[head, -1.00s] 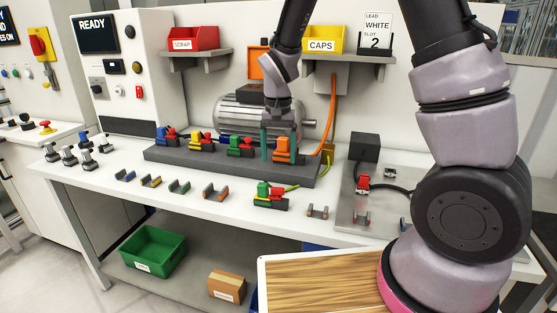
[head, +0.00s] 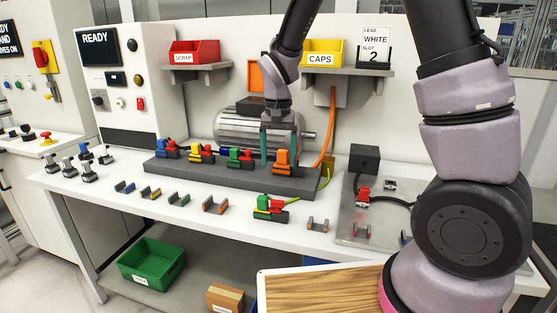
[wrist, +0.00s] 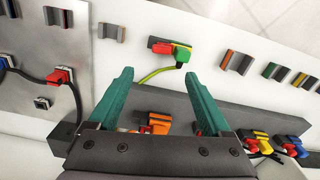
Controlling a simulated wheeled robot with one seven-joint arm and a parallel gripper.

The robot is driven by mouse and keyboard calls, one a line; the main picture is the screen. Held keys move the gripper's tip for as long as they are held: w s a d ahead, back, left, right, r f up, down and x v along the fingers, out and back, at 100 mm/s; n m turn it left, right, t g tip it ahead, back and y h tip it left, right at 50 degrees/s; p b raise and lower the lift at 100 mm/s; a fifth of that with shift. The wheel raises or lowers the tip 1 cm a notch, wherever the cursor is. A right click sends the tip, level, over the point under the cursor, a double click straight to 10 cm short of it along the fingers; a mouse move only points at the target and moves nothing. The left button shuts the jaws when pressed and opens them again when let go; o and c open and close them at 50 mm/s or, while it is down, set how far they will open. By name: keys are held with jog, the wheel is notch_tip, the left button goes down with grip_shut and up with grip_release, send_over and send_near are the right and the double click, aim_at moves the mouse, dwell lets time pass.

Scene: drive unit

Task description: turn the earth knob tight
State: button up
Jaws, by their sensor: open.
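My gripper (head: 279,146) is open over the right end of the dark grey block (head: 210,177) on the bench. Its two teal fingers stand apart in the wrist view (wrist: 160,95), either side of the orange knob piece (wrist: 157,126) but nearer the camera. Nothing is held. The orange piece also shows below the fingers in the head view (head: 281,160); the gripper's palm edge partly covers it in the wrist view. A green and red connector (head: 267,205) with a yellow-green cable (wrist: 156,74) lies in front of the block. No label shows which knob is earth.
Green (head: 238,155), yellow (head: 201,151) and blue (head: 165,147) pieces stand along the block. A silver motor (head: 240,125) is behind it. An orange cable (head: 330,130) hangs at right. Several small clips lie along the front of the bench.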

notch_tip(320, 180, up, 10)
send_over(278, 201)
jog(key=shift+d, duration=0.1)
jog(key=shift+f, duration=0.25)
jog(key=c, duration=0.5)
notch_tip(278, 201, down, 23)
jog(key=n, duration=1.7)
jog(key=shift+w, duration=0.1)
